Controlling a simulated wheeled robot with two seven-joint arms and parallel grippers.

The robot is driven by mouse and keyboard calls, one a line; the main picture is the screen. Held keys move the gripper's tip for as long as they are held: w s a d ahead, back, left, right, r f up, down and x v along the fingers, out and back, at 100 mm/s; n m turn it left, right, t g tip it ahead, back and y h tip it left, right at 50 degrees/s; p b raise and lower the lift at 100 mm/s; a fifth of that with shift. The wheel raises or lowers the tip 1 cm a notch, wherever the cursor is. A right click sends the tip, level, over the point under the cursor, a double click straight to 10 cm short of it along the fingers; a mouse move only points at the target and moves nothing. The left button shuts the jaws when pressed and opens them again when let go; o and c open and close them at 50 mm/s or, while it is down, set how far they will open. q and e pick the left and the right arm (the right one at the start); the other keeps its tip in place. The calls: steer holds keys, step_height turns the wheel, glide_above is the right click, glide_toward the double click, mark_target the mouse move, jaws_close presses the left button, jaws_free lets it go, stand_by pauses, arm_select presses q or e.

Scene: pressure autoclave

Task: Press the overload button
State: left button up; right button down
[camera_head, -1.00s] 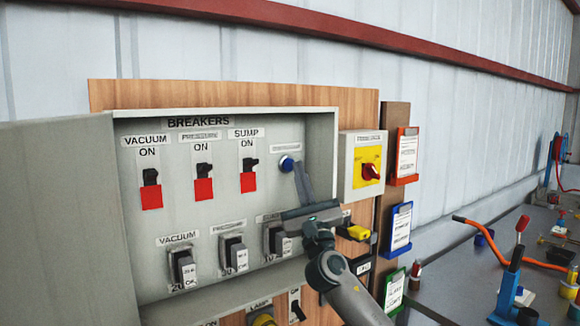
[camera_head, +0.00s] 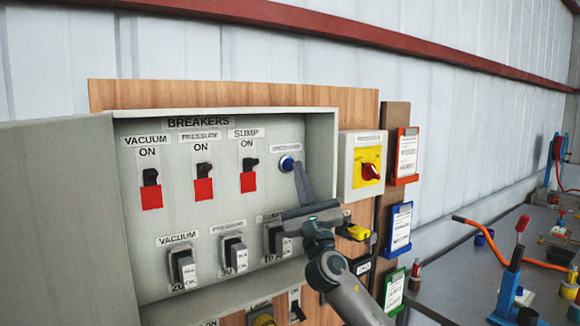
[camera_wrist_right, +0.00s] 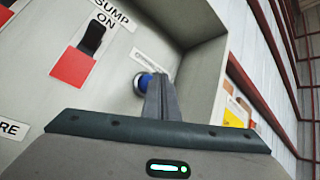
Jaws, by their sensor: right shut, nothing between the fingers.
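The overload button is a round blue button with a pale collar (camera_head: 287,163), set in the right part of the grey breaker box under a small label too blurred to read. It also shows in the right wrist view (camera_wrist_right: 142,83), partly hidden behind the fingers. My right gripper (camera_head: 298,165) is shut and empty. Its fingertips are at the button's right edge, and in the right wrist view the closed fingers (camera_wrist_right: 158,80) overlap it. I cannot tell whether they touch it or whether it is pushed in. My left gripper is not in view.
Vacuum, pressure and sump breakers with red blocks (camera_head: 203,189) are left of the button, all under ON labels. Lower breakers (camera_head: 184,267) sit beneath. The box's right wall (camera_head: 322,150) is close beside my fingers. A yellow panel with a red rotary switch (camera_head: 370,171) is farther right.

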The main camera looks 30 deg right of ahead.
steer(key=shift+w, duration=0.9)
stand_by(1.1)
steer(key=shift+s, duration=0.15)
steer(key=shift+s+p, duration=0.4)
steer(key=shift+s, duration=0.35)
steer(key=s+p, duration=0.2)
steer(key=s, duration=0.3)
steer(key=shift+d, duration=0.2)
stand_by(0.5)
steer(key=shift+f, duration=0.1)
stand_by(0.7)
